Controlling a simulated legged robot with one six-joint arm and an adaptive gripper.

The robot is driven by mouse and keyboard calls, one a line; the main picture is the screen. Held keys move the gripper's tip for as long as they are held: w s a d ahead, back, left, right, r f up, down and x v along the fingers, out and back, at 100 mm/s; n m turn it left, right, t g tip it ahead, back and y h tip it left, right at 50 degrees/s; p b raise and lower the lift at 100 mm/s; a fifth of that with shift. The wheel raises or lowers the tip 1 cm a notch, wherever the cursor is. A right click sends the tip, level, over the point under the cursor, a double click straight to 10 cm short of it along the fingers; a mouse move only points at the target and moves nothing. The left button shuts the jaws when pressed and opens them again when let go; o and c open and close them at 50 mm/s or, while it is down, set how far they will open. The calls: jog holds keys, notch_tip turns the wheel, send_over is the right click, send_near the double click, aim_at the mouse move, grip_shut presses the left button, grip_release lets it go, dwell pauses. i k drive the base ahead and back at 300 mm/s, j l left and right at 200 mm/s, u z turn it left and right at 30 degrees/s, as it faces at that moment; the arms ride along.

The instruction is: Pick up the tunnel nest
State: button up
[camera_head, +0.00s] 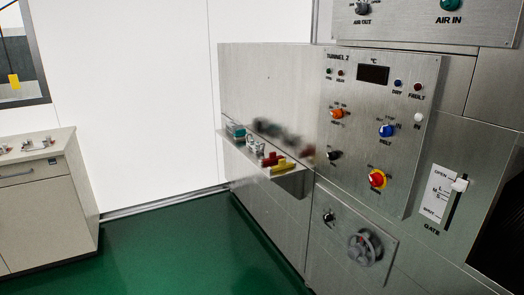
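I cannot tell which thing is the tunnel nest. Small items sit on a narrow metal shelf (290,182) on the steel wall at the middle: a teal box-like piece (236,131), a silvery metal piece (254,145), a red piece (271,159) and a yellow piece (283,165). They are small in this view and their shapes are hard to make out. A control panel marked TUNNEL 2 (345,95) is to the right of the shelf. My gripper is not in view.
A grey cabinet (45,205) with small metal items on top stands at the left. A handwheel (365,247) sticks out below the panel, and a GATE lever (459,185) is at the right. The green floor (180,250) is clear between cabinet and steel wall.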

aim_at(255, 143)
jog(key=i+j+z, duration=0.15)
jog(key=i+j, duration=0.2)
jog(key=i, duration=0.3)
jog(key=i+j+z, duration=0.15)
jog(key=i+j, duration=0.3)
jog(key=i, duration=0.15)
jog(key=i+j+z, duration=0.15)
jog(key=i+j, duration=0.4)
jog(key=i+j+z, duration=0.1)
jog(key=i+j, duration=0.45)
jog(key=i+j+z, duration=0.15)
jog(key=i+j, duration=0.4)
jog(key=i+j+z, duration=0.15)
jog(key=i+j, duration=0.35)
jog(key=j, duration=0.3)
